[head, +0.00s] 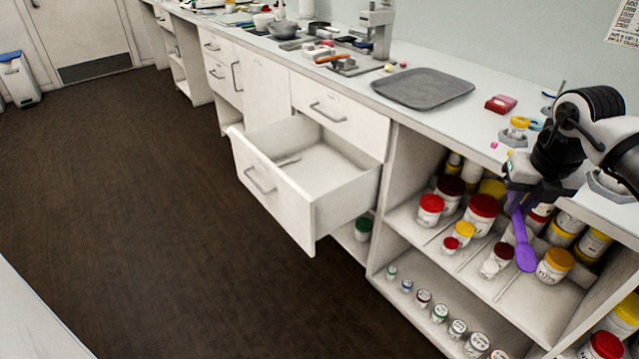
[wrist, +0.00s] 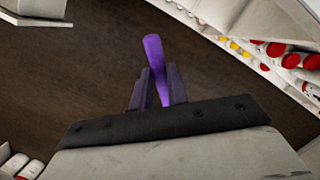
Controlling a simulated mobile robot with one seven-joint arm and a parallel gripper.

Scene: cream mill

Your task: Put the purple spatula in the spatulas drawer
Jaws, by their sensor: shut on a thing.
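The purple spatula (head: 524,243) hangs down from my gripper (head: 520,200) in the head view, in front of the open shelves at the right. It also shows in the wrist view (wrist: 155,60), held between the two fingers of my gripper (wrist: 155,90). My gripper is shut on it. An open drawer (head: 306,195) stands out from the counter left of my gripper, with a small thin item (head: 289,162) lying in it. I cannot read a label on the drawer. The spatula is apart from the drawer.
Shelves below the counter hold several lidded jars (head: 482,212) close behind the spatula. A grey tray (head: 422,89) lies on the counter. A shut drawer (head: 335,112) is above the open one. The brown floor (head: 130,200) is clear in front.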

